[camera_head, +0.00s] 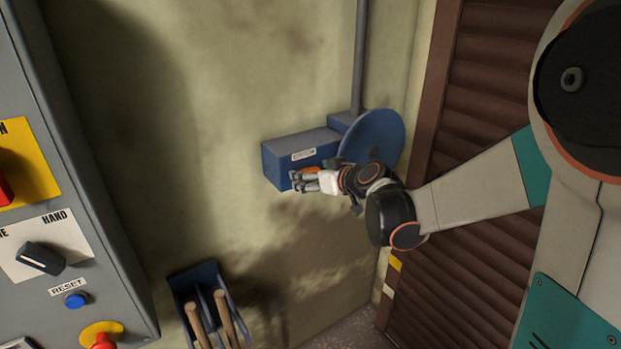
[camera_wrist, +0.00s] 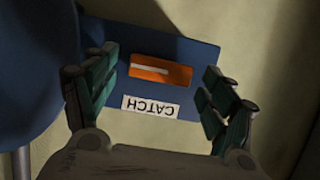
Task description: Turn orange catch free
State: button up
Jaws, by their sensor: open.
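The orange catch (camera_wrist: 160,71) is a flat orange block with a pale bar on it, set on the blue housing (camera_wrist: 196,52). In the wrist view it lies between and beyond my two fingers, with a label reading CATCH beside it. My gripper (camera_wrist: 162,92) is open, with a finger on each side of the catch; no contact shows. In the head view my gripper (camera_head: 300,181) is in front of the blue housing (camera_head: 283,162). Only a small piece of orange (camera_head: 311,170) shows there behind the fingers.
A round blue disc (camera_head: 375,138) and a vertical pipe (camera_head: 360,55) adjoin the housing. A grey control cabinet (camera_head: 70,165) stands at the left. A blue holder (camera_head: 190,283) with wooden handles hangs low on the wall. A brown slatted shutter (camera_head: 490,110) is at the right.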

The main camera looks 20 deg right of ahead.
jog(key=shift+w+a, duration=0.1)
jog(key=shift+w, duration=0.1)
jog(key=c, duration=1)
jog(key=shift+c, duration=0.2)
